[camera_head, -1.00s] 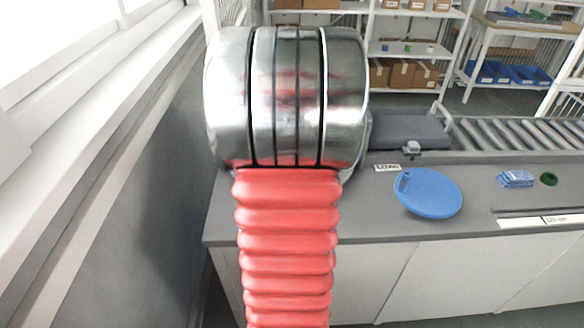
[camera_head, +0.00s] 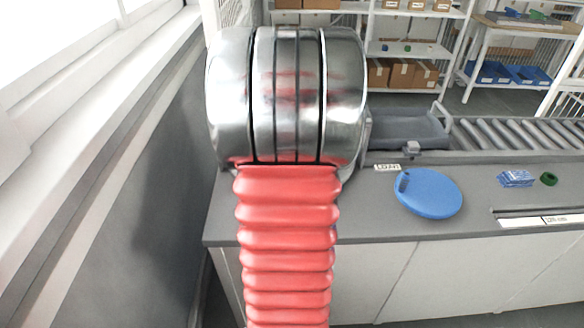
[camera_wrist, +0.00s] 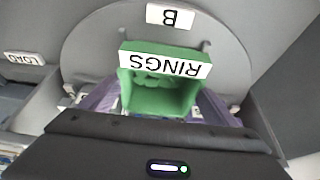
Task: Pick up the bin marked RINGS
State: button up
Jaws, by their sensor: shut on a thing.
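The green bin marked RINGS (camera_wrist: 160,97) is in the middle of the wrist view, its white label upside down in the picture. It is by a round grey plate (camera_wrist: 85,45) that carries a white label B (camera_wrist: 170,16). My gripper (camera_wrist: 158,104) has a purple finger on each side of the bin and is shut on it. The dark gripper body hides the near part of the bin. I cannot tell whether the bin touches the plate. In the head view my arm hides the bin and the gripper.
A blue disc (camera_head: 430,192), a blue patterned item (camera_head: 515,178) and a green ring (camera_head: 548,179) lie to the right. A roller conveyor (camera_head: 520,134) runs behind. A wall closes the left.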

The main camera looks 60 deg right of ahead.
jog(key=c, duration=0.5)
jog(key=shift+r, duration=0.1)
notch_tip(320, 180, up, 18)
jog(key=shift+f, duration=0.1)
dwell(0.4)
dwell(0.5)
